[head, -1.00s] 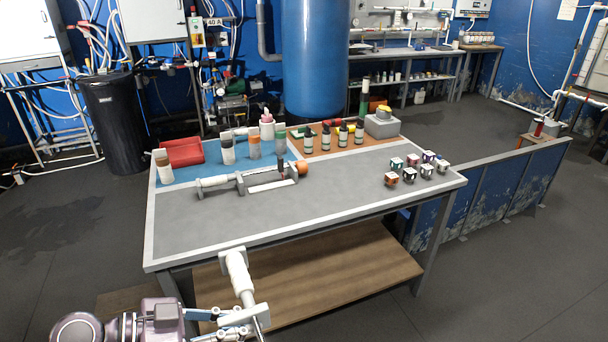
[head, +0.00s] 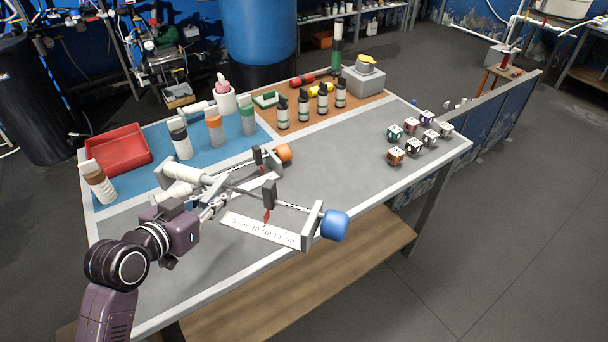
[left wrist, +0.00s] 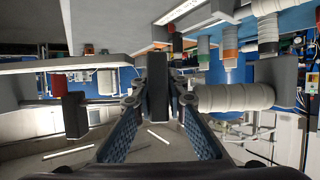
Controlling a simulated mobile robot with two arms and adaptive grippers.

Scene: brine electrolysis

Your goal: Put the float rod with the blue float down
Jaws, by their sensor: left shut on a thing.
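The float rod with the blue float (head: 334,225) is over the table's front part in the head view, with a grey end plate (head: 312,226), a scale strip (head: 262,231) and a red pointer (head: 267,216). My left gripper (head: 214,203) is shut on this rod, left of the scale strip. I cannot tell whether the rod touches the tabletop. A second float rod with an orange float (head: 283,152) lies just behind it, and the two partly overlap in the picture. In the left wrist view, my left gripper's fingers (left wrist: 158,103) close around a dark bar. My right gripper is not in view.
A red tray (head: 118,150) and several bottles stand on the blue mat (head: 151,188). Dark-capped bottles and a grey box (head: 362,83) stand on the brown mat. Several small cubes (head: 396,155) sit at the right. The grey tabletop (head: 345,160) between is clear.

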